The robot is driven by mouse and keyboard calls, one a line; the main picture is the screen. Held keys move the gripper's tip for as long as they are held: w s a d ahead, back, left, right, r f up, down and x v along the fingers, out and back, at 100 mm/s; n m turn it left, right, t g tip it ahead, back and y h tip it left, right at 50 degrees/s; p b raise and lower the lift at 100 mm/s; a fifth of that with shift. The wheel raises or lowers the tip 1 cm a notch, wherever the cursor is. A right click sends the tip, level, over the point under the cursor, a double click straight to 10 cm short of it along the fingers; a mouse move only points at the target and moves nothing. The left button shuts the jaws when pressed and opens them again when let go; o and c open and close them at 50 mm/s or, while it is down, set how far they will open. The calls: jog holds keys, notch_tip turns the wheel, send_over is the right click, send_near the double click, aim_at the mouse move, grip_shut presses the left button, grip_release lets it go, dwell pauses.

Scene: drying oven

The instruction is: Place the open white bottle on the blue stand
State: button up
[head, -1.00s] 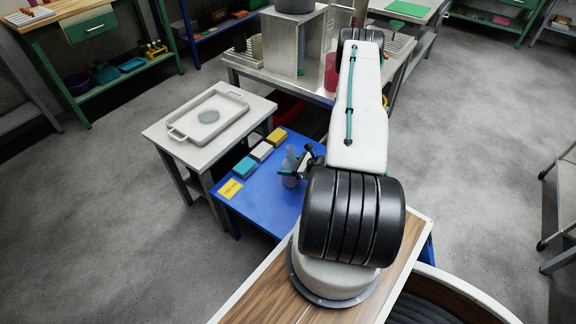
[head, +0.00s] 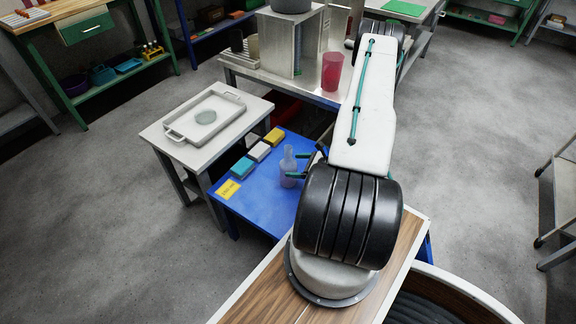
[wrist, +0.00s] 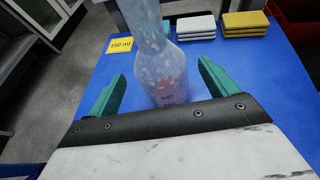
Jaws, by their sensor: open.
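A translucent whitish bottle (head: 288,168) stands upright on the blue stand (head: 262,205), near its right side. In the wrist view the bottle (wrist: 168,75) shows faint dark print low on its body, and its top is cut off by the frame. My gripper (wrist: 160,82) is open, with one teal finger on each side of the bottle and visible gaps between. In the head view my gripper (head: 299,166) is just right of the bottle, partly hidden by my arm.
Blue, white and yellow blocks (head: 259,151) and a yellow "150 ml" label (head: 229,188) lie on the stand's left side. A grey tray (head: 172,133) is on the side table. A red cup (head: 332,72) stands on the metal bench behind.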

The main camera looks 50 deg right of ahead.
jog(key=v, duration=0.6)
jog(key=w+a+r+n+g+y, duration=0.2)
jog(key=w+a+r+n, duration=0.15)
jog(key=r, duration=0.55)
jog(key=w+a+r+n+g+y, duration=0.1)
jog(key=w+a+r+n+y, duration=0.3)
jog(key=r, duration=0.5)
jog(key=w+a+r+n+g, duration=0.3)
jog(key=a+r+n+g, duration=0.3)
jog(key=a+r+n, duration=0.55)
jog(key=s+a+r+n+g+h, duration=0.2)
jog(key=s+a+r+n, duration=0.15)
jog(key=a+r, duration=0.35)
jog(key=s+a+r+n+g+h, duration=0.2)
jog(key=s+a+r+n, duration=0.15)
jog(key=a+r, duration=0.4)
jog(key=s+a+r+n+h, duration=0.1)
jog(key=s+r+n+h, duration=0.2)
jog(key=s, duration=0.3)
jog(key=s+a+r+n+t+h, duration=0.1)
jog(key=s+a+r+n+h, duration=0.1)
jog(key=s, duration=0.5)
jog(key=shift+s+r+n+h, duration=0.25)
jog(key=shift+r+n+h, duration=0.25)
jog(key=shift+n, duration=0.4)
jog(key=shift+a+r, duration=0.1)
